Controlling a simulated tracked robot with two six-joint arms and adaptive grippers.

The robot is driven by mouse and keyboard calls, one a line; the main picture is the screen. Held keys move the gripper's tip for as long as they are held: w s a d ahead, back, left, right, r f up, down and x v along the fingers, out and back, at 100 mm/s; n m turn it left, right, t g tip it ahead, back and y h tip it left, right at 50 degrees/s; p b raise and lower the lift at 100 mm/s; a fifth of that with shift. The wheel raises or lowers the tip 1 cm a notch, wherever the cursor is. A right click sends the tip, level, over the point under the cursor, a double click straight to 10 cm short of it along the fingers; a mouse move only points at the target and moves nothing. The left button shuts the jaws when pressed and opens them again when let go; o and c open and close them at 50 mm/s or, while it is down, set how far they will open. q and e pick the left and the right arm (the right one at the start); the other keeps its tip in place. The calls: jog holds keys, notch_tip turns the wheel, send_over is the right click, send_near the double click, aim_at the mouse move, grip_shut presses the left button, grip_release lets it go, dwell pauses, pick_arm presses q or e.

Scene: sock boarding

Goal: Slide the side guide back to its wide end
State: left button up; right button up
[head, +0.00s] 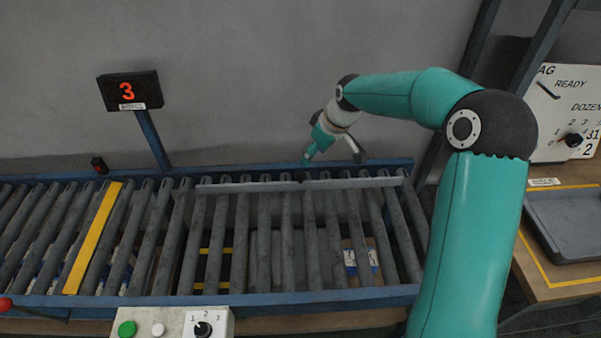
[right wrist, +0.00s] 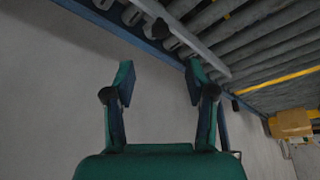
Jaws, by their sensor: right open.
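The side guide (head: 250,187) is a long grey bar lying across the rollers near the far rail in the head view. In the right wrist view the guide (right wrist: 185,40) runs diagonally at the top, with a dark knob (right wrist: 160,28) on it. My right gripper (head: 334,156) is at the far edge of the conveyor, behind the guide. Its two fingers are apart and empty in the right wrist view (right wrist: 160,84), with the knob beyond the fingertips. I cannot tell whether a finger touches the rail. My left gripper is not in view.
The roller conveyor (head: 140,235) has a blue far rail (head: 230,172) and a yellow strip (head: 92,238). A display (head: 130,91) showing 3 stands behind it on a post. A control box (head: 180,323) is in front. A grey tray (head: 566,222) lies on the right table.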

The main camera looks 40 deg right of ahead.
aim_at(301, 174)
jog(key=p+x, duration=0.1)
jog(key=x, duration=1)
jog(key=shift+w+f, duration=0.2)
jog(key=shift+c, duration=0.2)
grip_shut()
